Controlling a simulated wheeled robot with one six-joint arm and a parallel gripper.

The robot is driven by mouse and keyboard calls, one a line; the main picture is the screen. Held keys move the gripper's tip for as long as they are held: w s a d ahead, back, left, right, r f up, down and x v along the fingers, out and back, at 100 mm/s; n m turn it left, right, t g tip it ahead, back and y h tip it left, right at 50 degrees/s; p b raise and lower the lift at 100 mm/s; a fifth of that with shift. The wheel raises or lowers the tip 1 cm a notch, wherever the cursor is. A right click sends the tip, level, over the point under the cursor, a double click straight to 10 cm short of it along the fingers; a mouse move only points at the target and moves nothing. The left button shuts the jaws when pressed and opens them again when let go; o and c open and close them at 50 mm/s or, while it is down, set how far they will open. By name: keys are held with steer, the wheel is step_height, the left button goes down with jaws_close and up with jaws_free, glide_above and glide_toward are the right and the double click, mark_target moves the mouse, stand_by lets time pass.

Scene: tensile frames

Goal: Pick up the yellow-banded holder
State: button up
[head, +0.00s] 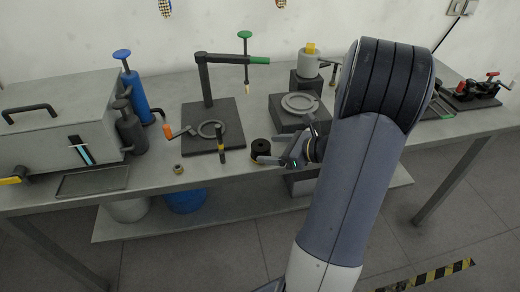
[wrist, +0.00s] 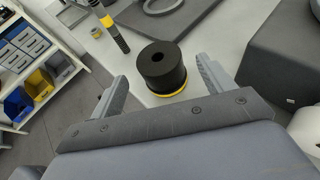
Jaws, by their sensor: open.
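A squat black cylinder (wrist: 165,66) with a hole in its top and a yellow band at its base stands upright on the bench. I take it as the yellow-banded holder; it also shows in the head view (head: 261,148). My gripper (wrist: 161,80) is open, and the holder stands ahead of the gap between its two fingers. No clear grip contact shows. In the head view my gripper (head: 285,160) is just right of the holder. A slim black rod with a yellow band (wrist: 114,32) stands nearby, left of the holder.
A grey plate with a post stand (head: 205,125) is behind the holder, and a block with a ring (head: 285,118) is behind my gripper. A small tan ring (head: 178,169) lies near the front edge. A grey box (head: 60,125) fills the bench's left end.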

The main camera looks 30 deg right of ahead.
mark_target(264, 147)
steer(key=shift+x, duration=3.05)
steer(key=shift+r, duration=0.1)
steer(key=shift+w+r, duration=0.1)
jaws_close()
